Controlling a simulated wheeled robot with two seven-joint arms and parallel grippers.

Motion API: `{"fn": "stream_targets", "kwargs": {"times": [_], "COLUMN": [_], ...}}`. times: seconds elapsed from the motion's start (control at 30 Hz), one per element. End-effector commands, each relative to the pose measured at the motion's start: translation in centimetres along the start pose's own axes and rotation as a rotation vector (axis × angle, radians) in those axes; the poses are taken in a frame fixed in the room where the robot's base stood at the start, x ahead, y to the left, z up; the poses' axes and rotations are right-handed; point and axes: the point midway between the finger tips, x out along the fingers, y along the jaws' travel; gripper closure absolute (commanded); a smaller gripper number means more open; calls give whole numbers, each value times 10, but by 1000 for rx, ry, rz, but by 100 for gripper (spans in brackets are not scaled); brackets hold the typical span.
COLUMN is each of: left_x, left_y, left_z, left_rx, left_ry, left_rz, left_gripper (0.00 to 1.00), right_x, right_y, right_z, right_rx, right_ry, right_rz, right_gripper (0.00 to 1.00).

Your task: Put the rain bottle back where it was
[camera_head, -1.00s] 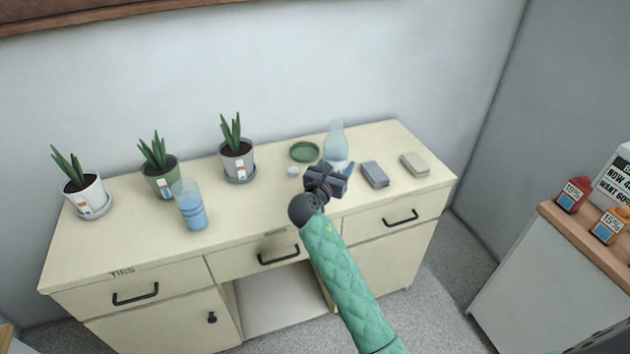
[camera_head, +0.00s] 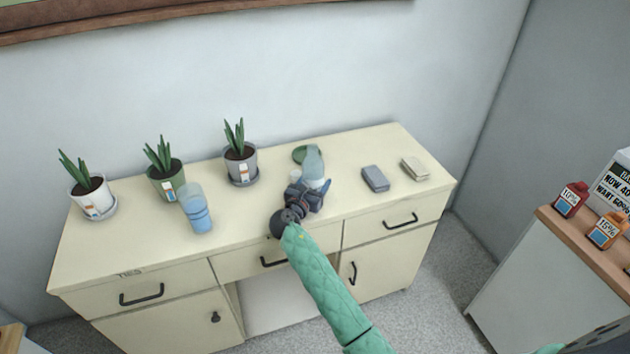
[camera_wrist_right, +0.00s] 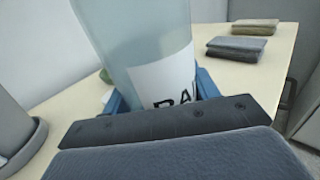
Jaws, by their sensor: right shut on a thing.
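The rain bottle (camera_head: 313,163) is pale, clear and upright over the back middle of the cream cabinet top. My right gripper (camera_head: 312,189) is shut on its lower part. In the right wrist view the bottle (camera_wrist_right: 150,48) stands between the blue fingers (camera_wrist_right: 162,95), and its white label shows the start of "RAI". The finger pads and wrist hide its base, so I cannot tell whether it touches the top. My left gripper is not in view.
A green saucer (camera_head: 300,153) lies partly behind the bottle, with a small white item (camera_head: 295,174) beside it. A potted plant (camera_head: 240,163) and a blue-filled container (camera_head: 196,212) stand left. Grey (camera_head: 375,178) and beige (camera_head: 415,168) folded cloths lie right, with bare top between.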

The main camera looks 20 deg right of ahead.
Motion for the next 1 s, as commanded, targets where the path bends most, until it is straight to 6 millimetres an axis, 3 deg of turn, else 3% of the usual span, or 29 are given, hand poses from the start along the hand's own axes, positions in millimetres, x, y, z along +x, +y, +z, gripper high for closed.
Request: {"fn": "stream_targets", "kwargs": {"times": [0.33, 0.37, 0.47, 0.8, 0.93, 1.0], "left_x": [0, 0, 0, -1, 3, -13], "left_y": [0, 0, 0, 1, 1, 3], "left_z": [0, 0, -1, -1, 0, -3], "left_rx": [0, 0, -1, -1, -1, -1], "left_ry": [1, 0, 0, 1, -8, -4], "left_rz": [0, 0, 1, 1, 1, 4], "left_gripper": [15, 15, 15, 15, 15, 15], "right_x": [0, 0, 0, 0, -11, -22], "right_y": [0, 0, 0, 0, 1, 0], "right_z": [-2, -3, -3, 0, -2, -3], "right_rx": [0, 0, 0, 1, 1, 1], "right_ry": [0, 0, 0, 0, 1, 1], "right_rz": [0, 0, 0, 0, 2, 1], "right_gripper": [68, 39, 19, 19, 19, 19]}}
